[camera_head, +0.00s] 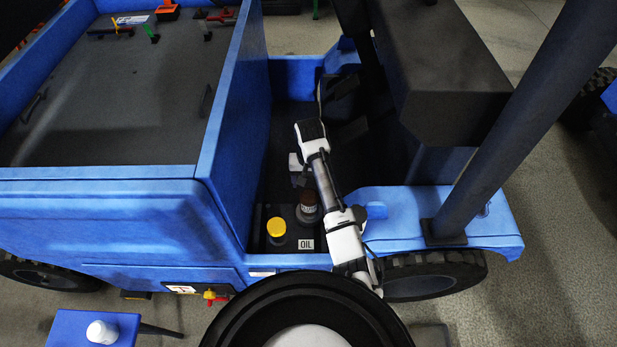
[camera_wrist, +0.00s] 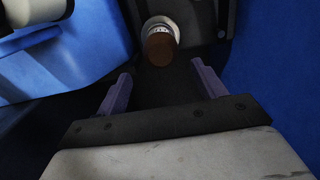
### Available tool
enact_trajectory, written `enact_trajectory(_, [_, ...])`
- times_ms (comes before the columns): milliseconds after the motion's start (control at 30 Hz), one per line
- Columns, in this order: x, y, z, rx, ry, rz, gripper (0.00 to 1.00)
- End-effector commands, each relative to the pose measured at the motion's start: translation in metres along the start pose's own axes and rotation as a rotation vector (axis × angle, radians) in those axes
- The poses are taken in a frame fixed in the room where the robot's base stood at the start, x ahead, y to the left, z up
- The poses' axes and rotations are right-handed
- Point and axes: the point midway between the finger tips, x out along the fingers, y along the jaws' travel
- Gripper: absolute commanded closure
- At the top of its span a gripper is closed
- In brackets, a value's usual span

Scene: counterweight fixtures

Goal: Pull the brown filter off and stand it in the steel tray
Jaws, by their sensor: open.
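The brown filter (camera_head: 308,197) stands upright in a dark bay of the blue vehicle, beside my arm in the head view. In the wrist view the brown filter (camera_wrist: 159,49) shows its round brown end, with a pale printed band and a light ring behind it. My gripper (camera_wrist: 162,84) is open and empty. Its two purple fingers point toward the filter, which lies beyond the fingertips and apart from them. In the head view my gripper (camera_head: 296,172) is small and dark, close to the filter. I cannot make out a steel tray in either view.
A yellow cap (camera_head: 276,227) sits left of the filter, near a white OIL label (camera_head: 306,244). Blue walls (camera_head: 232,130) and a dark overhead block (camera_head: 440,70) bound the bay. A small blue table (camera_head: 75,328) at lower left carries a white bottle (camera_head: 102,332).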

Motion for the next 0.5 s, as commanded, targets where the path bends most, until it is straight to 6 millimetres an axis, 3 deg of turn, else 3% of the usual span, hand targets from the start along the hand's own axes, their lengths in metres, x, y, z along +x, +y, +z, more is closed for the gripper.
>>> enact_trajectory(500, [0.065, -0.001, 0.0, -0.001, 0.001, -0.002, 0.31])
